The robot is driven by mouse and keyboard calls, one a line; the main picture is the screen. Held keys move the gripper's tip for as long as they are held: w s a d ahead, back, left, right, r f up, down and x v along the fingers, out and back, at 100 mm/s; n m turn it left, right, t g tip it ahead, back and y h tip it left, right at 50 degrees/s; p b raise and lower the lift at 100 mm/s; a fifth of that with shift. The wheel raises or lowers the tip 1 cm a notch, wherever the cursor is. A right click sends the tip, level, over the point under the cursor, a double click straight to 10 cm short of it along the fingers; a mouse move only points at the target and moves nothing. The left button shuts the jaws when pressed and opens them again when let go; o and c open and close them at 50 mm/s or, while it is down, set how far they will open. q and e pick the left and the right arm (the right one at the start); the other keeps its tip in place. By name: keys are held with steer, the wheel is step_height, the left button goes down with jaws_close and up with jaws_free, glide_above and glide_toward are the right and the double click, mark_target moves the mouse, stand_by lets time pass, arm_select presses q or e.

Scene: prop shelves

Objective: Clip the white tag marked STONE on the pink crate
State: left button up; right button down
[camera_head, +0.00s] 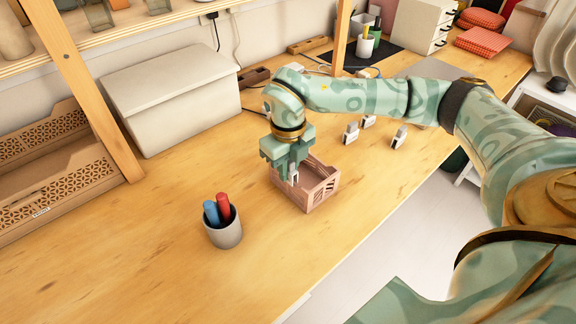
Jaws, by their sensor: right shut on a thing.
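The small pink crate (322,192) stands on the wooden table, right of the grey cup. My right gripper (292,178) points down over the crate's left side. It is shut on a small white tag (294,173), mostly hidden between the fingers. The tag is close to the crate's wall; I cannot tell whether it touches the rim, and no word on it can be read. Three other light clip tags stand behind the crate: one nearer (350,132), one farther (368,121) and one to the right (399,137). My left gripper is not in view.
A grey cup (225,234) with a blue and a red marker stands left of the crate. The table's front edge runs right of the crate. The front left tabletop is clear.

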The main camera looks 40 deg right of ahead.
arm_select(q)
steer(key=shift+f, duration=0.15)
arm_select(e)
steer(key=shift+f, duration=1.7)
stand_by(2.2)
steer(key=shift+f, duration=0.15)
stand_by(0.8)
steer(key=c, duration=1.3)
jaws_free()
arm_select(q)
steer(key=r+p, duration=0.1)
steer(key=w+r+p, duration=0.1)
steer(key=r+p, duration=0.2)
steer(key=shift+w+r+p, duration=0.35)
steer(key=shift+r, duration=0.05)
arm_select(e)
step_height(320, 180, up, 16)
steer(key=shift+r, duration=0.2)
